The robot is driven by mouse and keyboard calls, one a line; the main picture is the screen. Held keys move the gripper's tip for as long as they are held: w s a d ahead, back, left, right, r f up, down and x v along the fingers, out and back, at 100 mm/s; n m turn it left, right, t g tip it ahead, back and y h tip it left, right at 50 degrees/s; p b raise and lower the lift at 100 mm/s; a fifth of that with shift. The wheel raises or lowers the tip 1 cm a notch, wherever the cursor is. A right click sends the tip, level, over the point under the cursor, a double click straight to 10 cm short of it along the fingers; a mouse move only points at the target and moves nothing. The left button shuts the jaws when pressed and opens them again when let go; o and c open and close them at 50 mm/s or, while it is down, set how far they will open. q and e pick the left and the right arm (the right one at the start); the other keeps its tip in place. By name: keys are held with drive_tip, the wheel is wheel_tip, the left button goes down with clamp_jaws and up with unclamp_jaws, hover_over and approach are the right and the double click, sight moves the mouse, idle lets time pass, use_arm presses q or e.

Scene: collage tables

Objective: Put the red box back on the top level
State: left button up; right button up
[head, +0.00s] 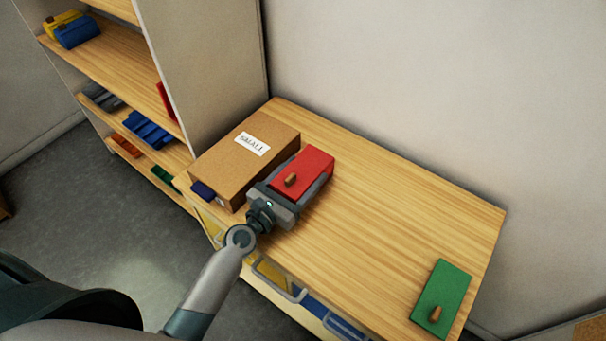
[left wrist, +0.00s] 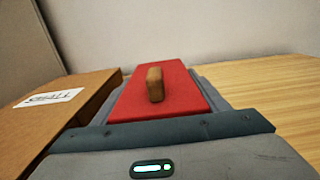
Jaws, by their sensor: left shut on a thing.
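The red box (head: 308,167) has a small wooden knob on its top. It is at the table's back-left part, just right of the brown box marked SMALL. My left gripper (head: 300,183) is shut on the red box, with a finger along each side. In the left wrist view the red box (left wrist: 170,92) lies level between the fingers, knob up. I cannot tell whether it touches the table. The shelf unit (head: 95,55) stands at the upper left; its boards carry blue, yellow, grey, green and orange-red items. Its top level is not clearly in view. My right gripper is not in view.
The brown box (head: 228,165) sits close beside my left gripper, between it and the shelf; it also shows in the left wrist view (left wrist: 70,110). A green box (head: 441,297) lies at the table's right end. The table's middle (head: 400,215) is clear. A wall runs behind.

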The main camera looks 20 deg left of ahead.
use_arm(q)
drive_tip(key=shift+r+p, duration=2.1)
drive_tip(key=shift+r, duration=0.1)
drive_tip(key=s+d+r+p, duration=0.6)
drive_tip(key=s+d, duration=0.1)
drive_tip(key=d, duration=0.1)
drive_tip(key=shift+s+d+r, duration=0.25)
drive_tip(key=shift+s+d, duration=0.1)
drive_tip(key=shift+d, duration=0.05)
drive_tip(key=a+r+m+g+h+b, duration=0.1)
drive_tip(key=a+h+b, duration=0.1)
drive_tip(key=a+b, duration=1.1)
drive_tip(key=shift+s+m+h+b, duration=0.3)
drive_tip(key=shift+m+b, duration=0.1)
drive_tip(key=shift+b, duration=0.8)
